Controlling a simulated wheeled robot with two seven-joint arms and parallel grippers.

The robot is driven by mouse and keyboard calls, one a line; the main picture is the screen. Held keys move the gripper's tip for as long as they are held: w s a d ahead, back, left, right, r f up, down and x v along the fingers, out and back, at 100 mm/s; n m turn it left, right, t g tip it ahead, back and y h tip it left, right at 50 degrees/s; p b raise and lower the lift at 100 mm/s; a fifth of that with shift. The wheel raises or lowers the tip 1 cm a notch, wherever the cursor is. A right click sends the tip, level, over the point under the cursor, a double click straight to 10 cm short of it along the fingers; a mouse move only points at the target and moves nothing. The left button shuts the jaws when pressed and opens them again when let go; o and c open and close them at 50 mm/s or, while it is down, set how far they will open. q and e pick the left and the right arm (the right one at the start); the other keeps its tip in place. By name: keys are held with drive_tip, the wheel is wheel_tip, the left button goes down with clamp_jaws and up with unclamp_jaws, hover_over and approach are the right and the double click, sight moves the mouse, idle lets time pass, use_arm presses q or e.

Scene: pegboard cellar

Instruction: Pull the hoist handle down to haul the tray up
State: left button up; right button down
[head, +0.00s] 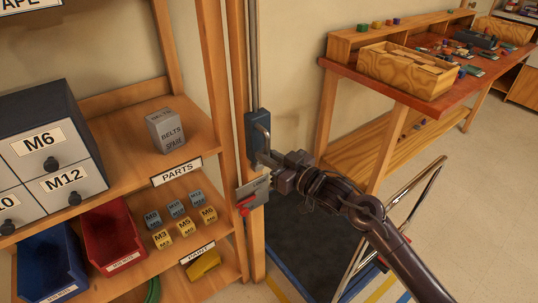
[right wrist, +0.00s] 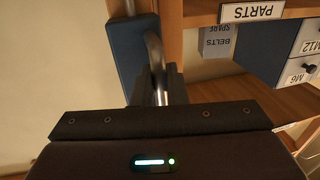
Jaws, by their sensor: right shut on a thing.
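The hoist handle is a metal bar (head: 263,137) on a blue block (head: 252,128), which sits on a vertical rail fixed to a wooden post. My right gripper (head: 268,160) is shut on the lower part of the bar, coming in from the right. In the right wrist view the bar (right wrist: 154,50) runs down between the fingers (right wrist: 161,87), with the blue block (right wrist: 126,50) beside it. I cannot make out a tray that is clearly the hoist's. My left gripper is not in view.
Below the handle, a grey plate with a red part (head: 251,195) is on the post. Left stands a wooden shelf with drawers (head: 50,150), a grey belts box (head: 166,130) and bins (head: 108,232). A dark floor area (head: 300,245) and metal rails (head: 400,212) lie right, before a workbench (head: 400,90).

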drive_tip(key=c, duration=1.9)
unclamp_jaws()
drive_tip(key=shift+a, duration=0.1)
drive_tip(key=o, duration=0.3)
drive_tip(key=shift+w+a, duration=0.1)
drive_tip(key=shift+a, duration=0.05)
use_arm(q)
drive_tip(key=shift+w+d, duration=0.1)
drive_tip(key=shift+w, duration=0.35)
use_arm(e)
drive_tip(key=shift+o, duration=0.2)
drive_tip(key=v, duration=0.8)
